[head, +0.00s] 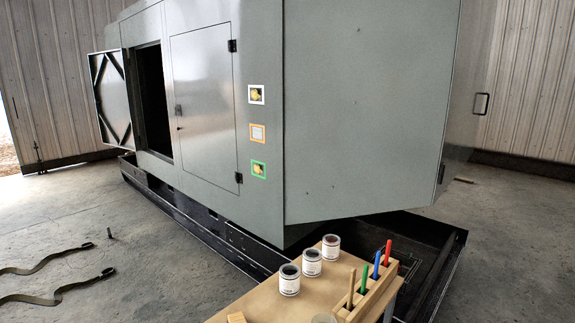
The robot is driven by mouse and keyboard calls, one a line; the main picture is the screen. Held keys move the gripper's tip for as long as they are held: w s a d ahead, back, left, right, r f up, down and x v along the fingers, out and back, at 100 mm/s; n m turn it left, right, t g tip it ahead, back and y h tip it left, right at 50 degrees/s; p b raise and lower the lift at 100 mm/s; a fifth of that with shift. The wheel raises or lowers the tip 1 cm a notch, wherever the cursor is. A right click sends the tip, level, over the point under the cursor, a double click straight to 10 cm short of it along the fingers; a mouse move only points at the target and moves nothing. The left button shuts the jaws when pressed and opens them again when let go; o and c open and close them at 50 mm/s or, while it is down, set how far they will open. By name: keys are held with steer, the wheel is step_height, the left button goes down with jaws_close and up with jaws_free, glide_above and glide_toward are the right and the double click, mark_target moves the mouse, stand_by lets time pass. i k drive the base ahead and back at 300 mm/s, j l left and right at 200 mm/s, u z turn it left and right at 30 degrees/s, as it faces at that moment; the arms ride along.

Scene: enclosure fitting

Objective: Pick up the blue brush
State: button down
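The blue brush (377,264) stands upright in a wooden rack (375,296) at the right side of a wooden-topped table (262,292), low in the head view. Only its upper part shows; the lower end is hidden in the rack. A red brush (388,252) stands behind it to the right. A green one (363,279) and a plain wood-coloured one (351,289) stand in front of it to the left. My gripper is not in view.
Three cans (289,280) (312,262) (331,247) stand in a row left of the rack. A large grey enclosure (365,110) with an open door (112,100) rises behind the table. Straps (60,290) lie on the floor at left.

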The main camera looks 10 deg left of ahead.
mark_target(376, 264)
steer(key=i+l+u, duration=0.45)
steer(key=i, duration=0.25)
steer(key=i+l+u, duration=0.45)
steer(key=i+l, duration=0.15)
steer(key=i+l+u, duration=0.45)
steer(key=l, duration=0.45)
